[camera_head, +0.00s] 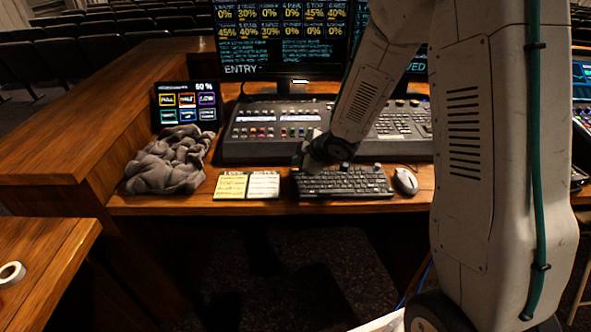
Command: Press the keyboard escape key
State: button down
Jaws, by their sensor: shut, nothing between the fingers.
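A dark computer keyboard (345,184) lies near the front edge of the wooden desk, in front of the mixing console. My arm reaches down from the right, and my gripper (301,163) is at the keyboard's back left corner, where the escape key would lie. The gripper is shut with nothing held. The escape key itself is hidden or too small to make out. I cannot tell whether the fingertips touch a key or hover just above.
A mouse (405,181) sits right of the keyboard. Yellow and white note sheets (248,186) lie to its left, then a crumpled grey cloth (167,162). The console (262,118), a small touch panel (187,102) and a monitor (283,40) stand behind. A tape roll (11,273) lies far left.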

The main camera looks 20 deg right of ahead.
jog(key=shift+r, duration=2.55)
